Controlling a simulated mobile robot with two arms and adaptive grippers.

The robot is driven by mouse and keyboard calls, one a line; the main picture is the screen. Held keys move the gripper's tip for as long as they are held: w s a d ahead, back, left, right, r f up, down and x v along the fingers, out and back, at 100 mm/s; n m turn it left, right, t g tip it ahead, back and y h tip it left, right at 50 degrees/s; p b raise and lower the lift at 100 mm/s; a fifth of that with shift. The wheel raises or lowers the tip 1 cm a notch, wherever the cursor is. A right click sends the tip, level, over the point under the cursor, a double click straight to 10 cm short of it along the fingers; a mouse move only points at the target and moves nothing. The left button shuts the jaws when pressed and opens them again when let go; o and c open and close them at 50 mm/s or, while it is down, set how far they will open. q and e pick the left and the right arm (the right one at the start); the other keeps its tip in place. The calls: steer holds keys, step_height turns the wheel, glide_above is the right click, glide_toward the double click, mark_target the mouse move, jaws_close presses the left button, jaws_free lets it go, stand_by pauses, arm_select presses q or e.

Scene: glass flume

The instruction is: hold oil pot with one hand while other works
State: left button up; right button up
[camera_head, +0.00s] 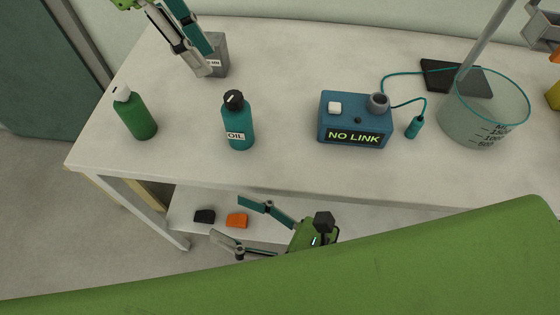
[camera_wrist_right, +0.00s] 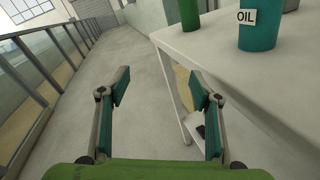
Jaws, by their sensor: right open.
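The oil pot (camera_head: 238,125) is a teal bottle with a black cap and an OIL label. It stands upright on the white table, and its lower part shows in the right wrist view (camera_wrist_right: 258,32). My left gripper (camera_head: 209,62) is above the table's back left, behind the oil pot and in front of part of a grey block. Its fingers look apart, with nothing seen between them. My right gripper (camera_head: 227,218) is open and empty, low in front of the table's front edge. Its two spread fingers also show in the right wrist view (camera_wrist_right: 160,92).
A green bottle (camera_head: 137,116) stands left of the oil pot, the grey labelled block (camera_head: 218,62) behind. A blue NO LINK box (camera_head: 340,123) with a cabled probe (camera_head: 414,127) and a clear beaker (camera_head: 470,125) stand right. A lower shelf (camera_head: 187,219) holds black and orange pieces.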

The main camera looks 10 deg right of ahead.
steer(key=w+d+r+t+h, duration=0.2)
steer(key=w+d+r+t, duration=0.1)
steer(key=w+t, duration=0.1)
steer(key=m+t+h, duration=0.1)
steer(key=t+h, duration=0.1)
steer(key=h, duration=0.2)
glide_toward(245, 128)
steer(key=x, duration=1.3)
steer(key=shift+c, duration=0.3)
